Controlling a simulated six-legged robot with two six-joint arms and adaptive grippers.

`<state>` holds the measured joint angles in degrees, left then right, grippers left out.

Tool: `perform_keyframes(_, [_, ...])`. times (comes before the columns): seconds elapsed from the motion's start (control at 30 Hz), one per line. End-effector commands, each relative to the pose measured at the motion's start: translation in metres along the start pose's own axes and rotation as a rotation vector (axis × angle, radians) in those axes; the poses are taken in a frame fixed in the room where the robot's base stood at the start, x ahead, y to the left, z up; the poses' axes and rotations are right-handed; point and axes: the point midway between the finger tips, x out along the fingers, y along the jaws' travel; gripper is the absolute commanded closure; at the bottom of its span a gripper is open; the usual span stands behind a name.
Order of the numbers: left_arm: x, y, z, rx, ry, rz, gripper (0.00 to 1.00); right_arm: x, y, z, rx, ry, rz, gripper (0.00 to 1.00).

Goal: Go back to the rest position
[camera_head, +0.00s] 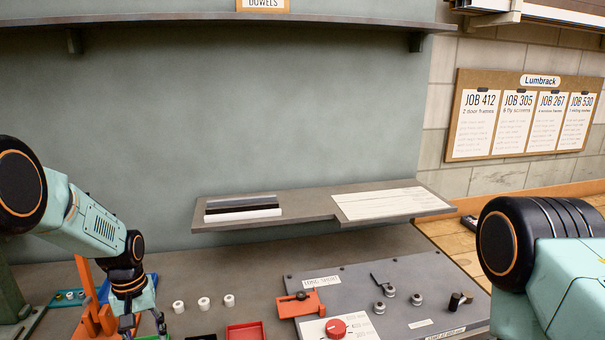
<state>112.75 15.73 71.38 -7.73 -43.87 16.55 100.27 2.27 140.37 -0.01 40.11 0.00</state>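My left arm comes in from the left, and its gripper (144,326) points down over the bench at the lower left. Its two fingers are spread apart, and I see nothing held between them. The fingertips are close to the bottom edge of the picture, above a partly hidden green item. My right arm shows only as a large joint at the lower right; its gripper is out of view.
An orange stand (92,318) is just left of my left gripper. Several white cylinders (204,304) and a red tray (246,332) lie to its right. A grey panel (385,282) with knobs fills the right of the bench. A shelf (310,211) overhangs the back.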

Motion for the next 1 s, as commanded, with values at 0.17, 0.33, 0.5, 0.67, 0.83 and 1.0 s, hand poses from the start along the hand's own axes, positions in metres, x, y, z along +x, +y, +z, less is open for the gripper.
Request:
perform_keyframes(0.17, [0.075, 0.012, 0.075, 0.103, -0.004, 0.014, 0.52, 0.000, 0.000, 0.000, 0.000, 0.000, 0.000, 0.52])
perform_keyframes(0.33, [0.124, 0.009, 0.155, 0.185, 0.002, 0.024, 0.52, 0.000, 0.000, 0.000, 0.000, 0.000, 0.000, 0.52])
perform_keyframes(0.5, [0.149, -0.006, 0.238, 0.260, 0.013, 0.025, 0.52, 0.000, 0.000, 0.000, 0.000, 0.000, 0.000, 0.52])
perform_keyframes(0.67, [0.150, -0.024, 0.301, 0.316, 0.024, 0.016, 0.52, 0.000, 0.000, 0.000, 0.000, 0.000, 0.000, 0.52])
perform_keyframes(0.83, [0.140, -0.042, 0.349, 0.365, 0.035, 0.004, 0.52, 0.000, 0.000, 0.000, 0.000, 0.000, 0.000, 0.52])
perform_keyframes(1.0, [0.129, -0.056, 0.382, 0.406, 0.048, -0.007, 0.52, 0.004, 0.000, 0.000, 0.000, 0.000, 0.000, 0.52])
